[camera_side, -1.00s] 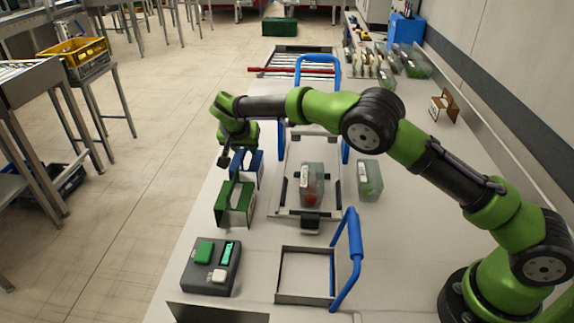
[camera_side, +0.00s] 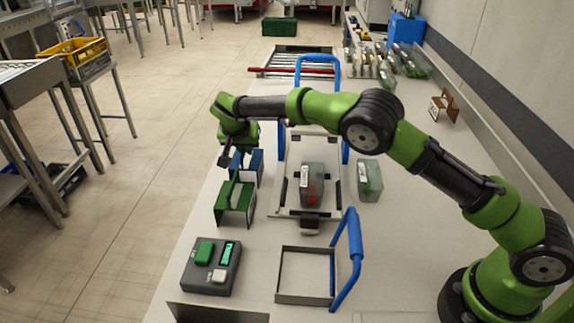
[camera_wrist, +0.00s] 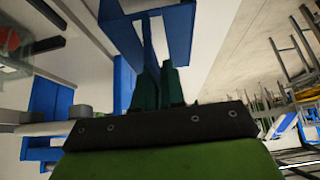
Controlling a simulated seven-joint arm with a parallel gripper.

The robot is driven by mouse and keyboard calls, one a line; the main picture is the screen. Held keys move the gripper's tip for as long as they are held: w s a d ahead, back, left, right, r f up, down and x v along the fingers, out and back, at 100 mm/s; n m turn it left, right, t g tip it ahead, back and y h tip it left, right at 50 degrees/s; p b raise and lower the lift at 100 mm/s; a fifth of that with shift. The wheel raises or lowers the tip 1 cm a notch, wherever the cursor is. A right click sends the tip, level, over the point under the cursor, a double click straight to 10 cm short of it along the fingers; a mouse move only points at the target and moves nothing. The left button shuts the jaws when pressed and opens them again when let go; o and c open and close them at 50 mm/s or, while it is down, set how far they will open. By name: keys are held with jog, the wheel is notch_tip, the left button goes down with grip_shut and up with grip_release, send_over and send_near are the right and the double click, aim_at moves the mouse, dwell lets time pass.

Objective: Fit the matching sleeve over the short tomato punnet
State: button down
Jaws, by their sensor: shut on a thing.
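The tomato punnet (camera_side: 312,186), a clear tray with red contents, stands in the fixture (camera_side: 285,208) at the middle of the bench. Left of it are a blue sleeve (camera_side: 256,163) and, nearer the camera, a green sleeve (camera_side: 239,200). My gripper (camera_side: 226,161) is at the blue sleeve, away from the punnet. In the wrist view my gripper's dark fingers (camera_wrist: 158,72) are shut on a wall of the blue sleeve (camera_wrist: 122,35). In the side view the arm and the green sleeve partly hide the grip.
A second clear punnet with green contents (camera_side: 370,181) stands right of the fixture. A blue-handled frame (camera_side: 305,298) and a grey button box (camera_side: 211,267) are in front. A roller conveyor (camera_side: 297,62) and several packed punnets (camera_side: 365,68) are at the back.

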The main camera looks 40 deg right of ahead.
jog(key=s+r, duration=0.2)
jog(key=r, duration=0.7)
jog(key=s+r, duration=0.2)
jog(key=r, duration=0.7)
jog(key=s+d+r, duration=0.3)
jog(key=s+d, duration=0.2)
jog(key=s, duration=0.3)
jog(key=s+d+f, duration=0.2)
jog(key=s+f, duration=0.3)
jog(key=f, duration=0.6)
jog(key=shift+s+d+f, duration=0.15)
jog(key=shift+s+d, duration=0.15)
jog(key=shift+d, duration=0.1)
jog(key=shift+f, duration=0.35)
jog(key=shift+f, duration=1.1)
jog(key=shift+f, duration=0.65)
jog(key=shift+f, duration=0.75)
